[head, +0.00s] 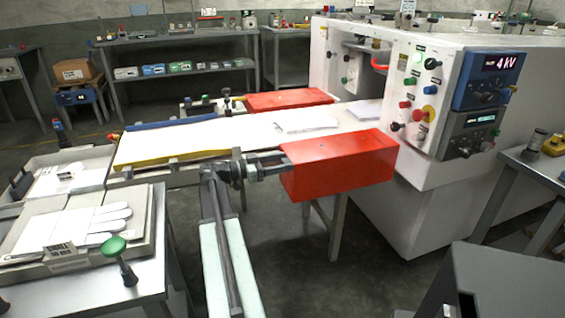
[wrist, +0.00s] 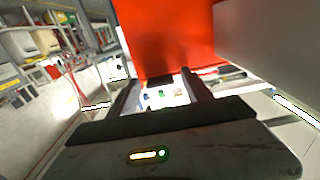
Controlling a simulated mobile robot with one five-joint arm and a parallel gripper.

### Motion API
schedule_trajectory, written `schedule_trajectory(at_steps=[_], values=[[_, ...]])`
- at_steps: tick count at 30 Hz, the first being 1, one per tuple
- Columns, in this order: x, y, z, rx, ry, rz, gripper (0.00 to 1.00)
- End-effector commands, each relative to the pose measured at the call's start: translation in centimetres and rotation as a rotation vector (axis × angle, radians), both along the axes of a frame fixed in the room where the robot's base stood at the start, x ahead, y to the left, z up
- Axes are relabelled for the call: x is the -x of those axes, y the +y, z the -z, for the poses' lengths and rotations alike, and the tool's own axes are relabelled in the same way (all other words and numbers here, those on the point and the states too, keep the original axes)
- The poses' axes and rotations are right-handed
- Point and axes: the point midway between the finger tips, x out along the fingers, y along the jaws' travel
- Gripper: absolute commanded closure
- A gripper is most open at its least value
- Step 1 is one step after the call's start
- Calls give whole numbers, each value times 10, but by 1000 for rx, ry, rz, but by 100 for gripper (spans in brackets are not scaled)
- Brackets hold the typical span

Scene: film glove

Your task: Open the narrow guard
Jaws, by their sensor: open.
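Two red box-like guards flank the white belt: a near one (head: 340,165) and a far one (head: 288,99). I cannot tell from labels which is the narrow guard. The near one appears down, its lid closed. My gripper (head: 280,164) is at the left end of the near red guard, very close to it; contact is unclear. In the wrist view, my gripper (wrist: 160,88) is open, its two dark fingers apart, with a red panel (wrist: 172,38) straight ahead. A small dark piece (wrist: 160,79) shows at the red panel's lower edge, between the fingertips; nothing is visibly gripped.
The white machine (head: 385,200) with its control panel stands at right. Trays of white gloves (head: 85,225) and a green-knobbed post (head: 115,246) are at left. Shelves (head: 180,60) line the back. A grey box (head: 510,285) is at lower right. Open floor lies front centre.

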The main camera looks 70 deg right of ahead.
Motion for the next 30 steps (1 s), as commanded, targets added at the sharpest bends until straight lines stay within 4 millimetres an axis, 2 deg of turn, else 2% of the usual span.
schedule_trajectory(at_steps=[3,4,9,10,30], values=[[0,0,0,0,0,0,42],[0,0,0,0,0,0,47],[0,0,0,0,0,0,95],[0,0,0,0,0,0,100],[0,-1,0,0,0,-1,100]])
